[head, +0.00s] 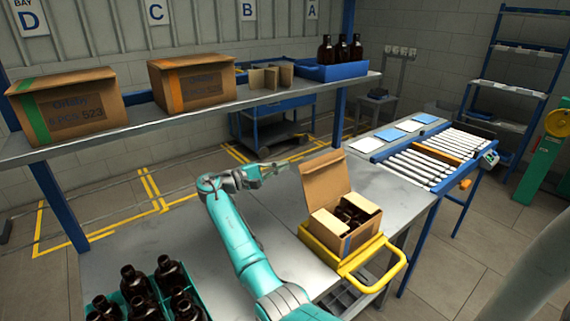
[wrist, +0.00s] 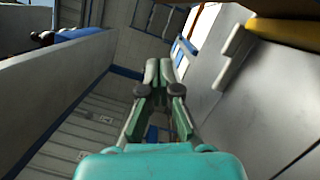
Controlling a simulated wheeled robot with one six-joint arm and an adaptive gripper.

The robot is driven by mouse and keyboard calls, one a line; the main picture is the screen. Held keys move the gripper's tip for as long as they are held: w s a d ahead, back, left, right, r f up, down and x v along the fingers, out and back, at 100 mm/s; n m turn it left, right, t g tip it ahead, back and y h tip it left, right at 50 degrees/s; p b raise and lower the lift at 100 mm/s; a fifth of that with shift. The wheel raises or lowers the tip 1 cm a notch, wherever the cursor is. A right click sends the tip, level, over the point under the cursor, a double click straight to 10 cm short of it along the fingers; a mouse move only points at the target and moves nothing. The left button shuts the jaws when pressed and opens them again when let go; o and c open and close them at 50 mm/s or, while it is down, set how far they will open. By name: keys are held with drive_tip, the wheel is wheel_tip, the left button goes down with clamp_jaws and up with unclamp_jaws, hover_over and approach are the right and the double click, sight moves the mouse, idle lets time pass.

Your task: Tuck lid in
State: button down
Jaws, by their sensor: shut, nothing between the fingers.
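An open cardboard box (head: 350,238) sits on a yellow-framed holder (head: 372,259) at the table's right side. Its large lid (head: 325,180) stands upright at the back edge. Dark amber bottles (head: 350,212) stand inside the box, partly hidden by its walls and flaps. My gripper (head: 285,166) is to the left of the lid, at about the height of its upper part, and apart from it. The wrist view shows the fingers (wrist: 160,66) together with nothing between them. Part of a yellow thing shows at that view's upper right; the box cannot be made out clearly there.
A teal crate (head: 190,275) with several amber bottles is at the front left of the table (head: 110,262). A shelf (head: 130,118) behind carries two closed cartons (head: 68,100), cardboard dividers and a blue tray (head: 335,72) with bottles. A roller conveyor (head: 425,160) lies beyond the box.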

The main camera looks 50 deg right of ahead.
sight(327, 178)
drive_tip(key=s+d+r, duration=0.2)
drive_tip(key=s+d, duration=0.4)
drive_tip(key=s, duration=0.1)
drive_tip(key=shift+s+d+r, duration=0.1)
drive_tip(key=shift+s+r, duration=0.1)
idle(0.5)
